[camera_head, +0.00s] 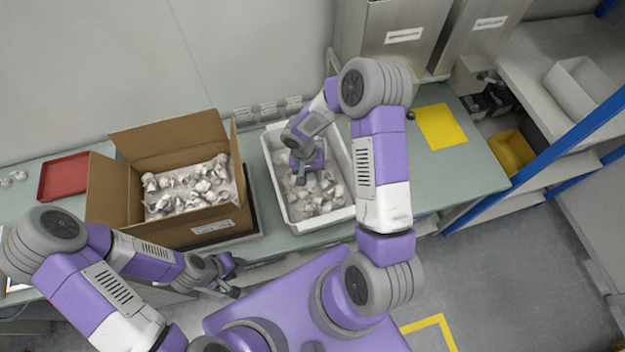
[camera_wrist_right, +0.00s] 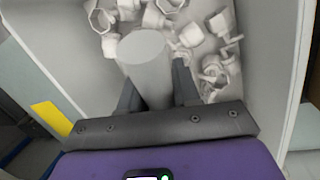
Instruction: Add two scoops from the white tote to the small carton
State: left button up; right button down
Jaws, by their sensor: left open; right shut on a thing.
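The white tote (camera_head: 347,212) stands on the bench and holds several loose white caps (camera_head: 312,207). My right gripper (camera_head: 304,176) is down inside the tote, over the caps. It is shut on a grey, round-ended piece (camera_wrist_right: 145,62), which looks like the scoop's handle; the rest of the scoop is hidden. Caps (camera_wrist_right: 187,35) also show past it in the right wrist view. The open brown carton (camera_head: 190,232), left of the tote, has its flaps up and white caps (camera_head: 190,190) inside. My left gripper (camera_head: 234,277) is open and empty in front of the carton, near the bench edge.
A red tray (camera_head: 64,176) lies left of the carton. Grey metal bins (camera_head: 400,40) stand behind. A blue-framed shelf (camera_head: 560,160) with a yellow bin (camera_head: 511,152) is at right.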

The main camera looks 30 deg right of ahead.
aim_at(312, 175)
jog(key=r+b, duration=0.1)
jog(key=s+r+t+b, duration=0.1)
jog(key=b, duration=0.1)
jog(key=a+r+t+h+b, duration=0.1)
jog(key=shift+s+r, duration=0.25)
jog(key=shift+s, duration=0.1)
jog(key=s+a+r+p, duration=0.1)
jog(key=s+a+r, duration=0.1)
jog(key=s+r, duration=0.2)
notch_tip(312, 175, up, 3)
jog(key=shift+r+t, duration=0.15)
jog(key=shift+t, duration=0.15)
dwell(1.0)
